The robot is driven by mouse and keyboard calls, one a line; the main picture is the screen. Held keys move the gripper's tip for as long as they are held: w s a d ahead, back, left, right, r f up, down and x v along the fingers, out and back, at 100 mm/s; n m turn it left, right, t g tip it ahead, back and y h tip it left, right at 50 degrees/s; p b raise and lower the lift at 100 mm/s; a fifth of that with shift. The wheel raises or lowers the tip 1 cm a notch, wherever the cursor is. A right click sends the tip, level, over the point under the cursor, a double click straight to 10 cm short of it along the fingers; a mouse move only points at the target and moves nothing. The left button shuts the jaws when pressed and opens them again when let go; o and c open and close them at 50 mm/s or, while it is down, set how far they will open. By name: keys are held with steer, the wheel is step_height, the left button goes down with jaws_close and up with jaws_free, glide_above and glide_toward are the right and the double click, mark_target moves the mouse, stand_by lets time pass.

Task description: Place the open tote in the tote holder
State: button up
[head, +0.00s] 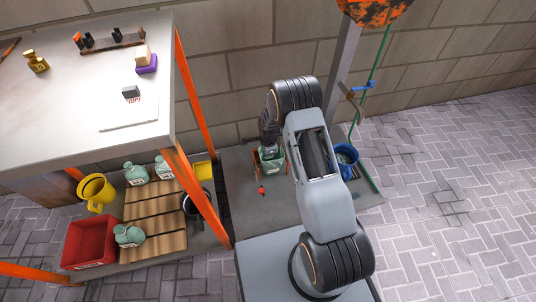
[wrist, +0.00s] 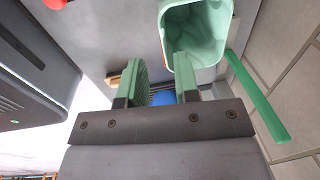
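The open tote (head: 272,166) is a small pale green bin on the grey surface, upright between orange-brown pieces that look like the tote holder (head: 256,162). I cannot tell whether it is fully seated. In the wrist view the tote (wrist: 195,32) shows its open mouth at the top. My gripper (wrist: 163,88) has its two green-padded fingers apart, with a gap between them. The right finger overlaps the tote's near edge; I cannot tell if it touches. In the head view my gripper (head: 268,143) is just above and behind the tote, partly hidden.
A blue bucket (head: 346,155) stands right of my arm, near a post with a green hose (head: 378,60). A small red object (head: 262,190) lies in front of the tote. A shelf (head: 70,130) with orange legs, bottles and a red bin (head: 90,242) stands left.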

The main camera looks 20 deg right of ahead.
steer(key=s+r+n, duration=0.3)
steer(key=r+n, duration=0.1)
steer(key=r, duration=0.6)
steer(key=s+r+n, duration=0.3)
steer(key=r, duration=0.7)
steer(key=s+r+n, duration=0.5)
steer(key=s+r, duration=0.1)
steer(key=s, duration=0.3)
steer(key=s+r+n+t, duration=0.1)
steer(key=s+r+n, duration=0.5)
steer(key=s, duration=0.3)
steer(key=shift+s, duration=0.25)
step_height(320, 180, up, 35)
steer(key=t+p, duration=0.1)
steer(key=p, duration=3.2)
steer(key=shift+s, duration=0.15)
